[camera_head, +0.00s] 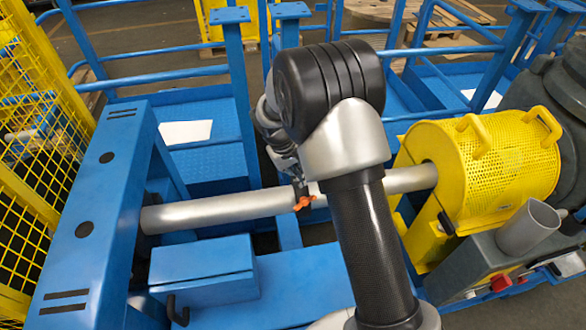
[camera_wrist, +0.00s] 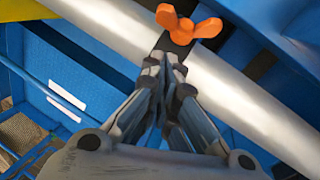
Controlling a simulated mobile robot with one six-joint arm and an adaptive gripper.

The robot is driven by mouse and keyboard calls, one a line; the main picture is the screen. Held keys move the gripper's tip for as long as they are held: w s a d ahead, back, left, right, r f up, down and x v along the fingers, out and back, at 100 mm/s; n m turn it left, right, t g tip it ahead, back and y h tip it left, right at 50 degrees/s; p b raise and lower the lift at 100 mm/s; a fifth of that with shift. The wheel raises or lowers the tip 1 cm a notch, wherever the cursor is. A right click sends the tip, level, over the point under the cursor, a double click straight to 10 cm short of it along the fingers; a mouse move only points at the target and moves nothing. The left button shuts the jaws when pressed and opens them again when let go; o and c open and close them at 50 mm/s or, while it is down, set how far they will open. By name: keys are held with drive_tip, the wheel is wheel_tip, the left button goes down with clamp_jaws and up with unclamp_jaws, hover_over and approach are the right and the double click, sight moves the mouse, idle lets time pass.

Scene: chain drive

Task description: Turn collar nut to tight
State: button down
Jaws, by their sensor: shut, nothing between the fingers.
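The collar nut (camera_wrist: 189,24) is an orange wing nut on a black collar (camera_wrist: 172,45) around a grey metal shaft (camera_wrist: 112,27). In the head view the orange nut (camera_head: 304,203) shows at the middle of the shaft (camera_head: 222,211), just left of my arm. My gripper (camera_wrist: 168,78) is shut and empty. Its fingertips are close to the black collar, just below the nut in the wrist view; whether they touch it I cannot tell. In the head view my gripper (camera_head: 298,183) is small and partly hidden behind my arm.
A yellow perforated guard (camera_head: 495,160) with handles covers the shaft's right end. A blue frame beam (camera_head: 95,215) stands at its left end. A blue box (camera_head: 203,270) sits in front of the shaft. Blue railings (camera_head: 180,77) and a yellow mesh fence (camera_head: 45,110) surround the area.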

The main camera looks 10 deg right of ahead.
sight(305, 202)
drive_tip(key=shift+s+d+f+b, duration=0.25)
drive_tip(key=shift+s+d+f, duration=0.1)
drive_tip(key=shift+s+f, duration=0.25)
drive_tip(key=shift+s+d+f+b, duration=0.2)
drive_tip(key=shift+s+d+f, duration=0.2)
drive_tip(key=shift+s, duration=0.2)
drive_tip(key=shift+s+d+f+m+y+p, duration=0.15)
drive_tip(key=shift+s+d+m+y+p, duration=0.15)
drive_tip(key=shift+d+m+y+p, duration=0.25)
drive_tip(key=shift+s+d+m+y+p, duration=0.15)
drive_tip(key=shift+m+y+p, duration=0.2)
drive_tip(key=shift+p, duration=0.4)
drive_tip(key=shift+s+d+f, duration=0.15)
drive_tip(key=shift+d+f, duration=0.1)
drive_tip(key=shift+f, duration=0.15)
